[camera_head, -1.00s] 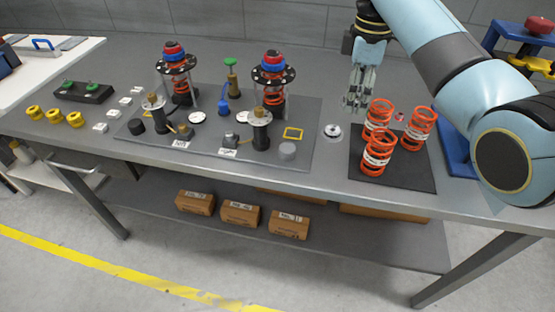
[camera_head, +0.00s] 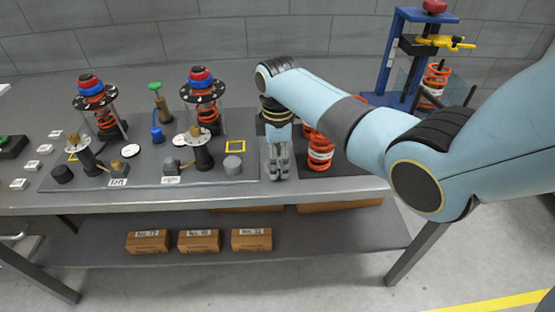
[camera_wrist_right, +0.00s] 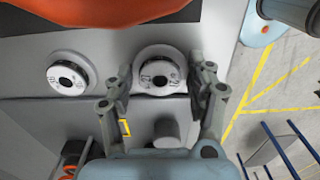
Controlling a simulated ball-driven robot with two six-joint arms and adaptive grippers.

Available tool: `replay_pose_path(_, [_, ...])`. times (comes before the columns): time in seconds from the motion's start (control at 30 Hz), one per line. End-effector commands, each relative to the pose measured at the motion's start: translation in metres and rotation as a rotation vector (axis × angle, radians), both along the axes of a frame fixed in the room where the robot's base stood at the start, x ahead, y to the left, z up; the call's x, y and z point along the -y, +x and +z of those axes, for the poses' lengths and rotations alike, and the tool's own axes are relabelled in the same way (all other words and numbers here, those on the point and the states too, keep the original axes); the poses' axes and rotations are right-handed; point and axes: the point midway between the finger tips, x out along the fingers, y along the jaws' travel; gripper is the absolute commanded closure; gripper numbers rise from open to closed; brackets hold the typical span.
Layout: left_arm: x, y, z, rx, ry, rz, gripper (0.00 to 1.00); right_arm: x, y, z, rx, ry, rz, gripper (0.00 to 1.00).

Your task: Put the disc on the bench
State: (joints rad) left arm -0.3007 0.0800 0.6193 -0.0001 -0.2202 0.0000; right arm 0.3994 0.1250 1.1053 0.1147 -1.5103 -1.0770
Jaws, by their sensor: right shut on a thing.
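In the right wrist view a white disc (camera_wrist_right: 159,77) with a dark centre hole and dark marks is between the two fingers of my right gripper (camera_wrist_right: 160,90). The fingers are shut on it. The disc is hidden by the fingers there. I cannot tell whether it touches the bench. A second white disc (camera_wrist_right: 70,73) lies to the left in the wrist view. My left gripper is not in view.
Orange springs (camera_head: 320,155) stand close right of my right gripper. A blue press frame (camera_head: 392,60) stands behind right.

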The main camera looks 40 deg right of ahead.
Motion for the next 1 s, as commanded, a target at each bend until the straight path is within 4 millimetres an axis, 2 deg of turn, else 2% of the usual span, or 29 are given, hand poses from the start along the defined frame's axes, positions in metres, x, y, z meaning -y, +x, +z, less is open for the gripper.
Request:
replay_pose_path(0.37, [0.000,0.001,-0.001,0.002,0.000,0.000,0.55,0.000,0.001,-0.005,0.002,0.000,0.000,0.86])
replay_pose_path(0.4, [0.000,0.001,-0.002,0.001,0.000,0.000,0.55,0.000,0.001,-0.006,0.002,0.000,0.000,0.43])
replay_pose_path(0.57, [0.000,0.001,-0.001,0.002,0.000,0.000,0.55,0.000,0.001,-0.005,0.002,0.000,0.000,0.22])
replay_pose_path(0.87, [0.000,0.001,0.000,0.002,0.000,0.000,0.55,0.000,0.001,-0.004,0.002,0.000,0.000,0.21])
replay_pose_path(1.0, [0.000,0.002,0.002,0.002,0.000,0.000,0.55,0.000,0.002,0.010,0.004,0.000,0.000,0.21])
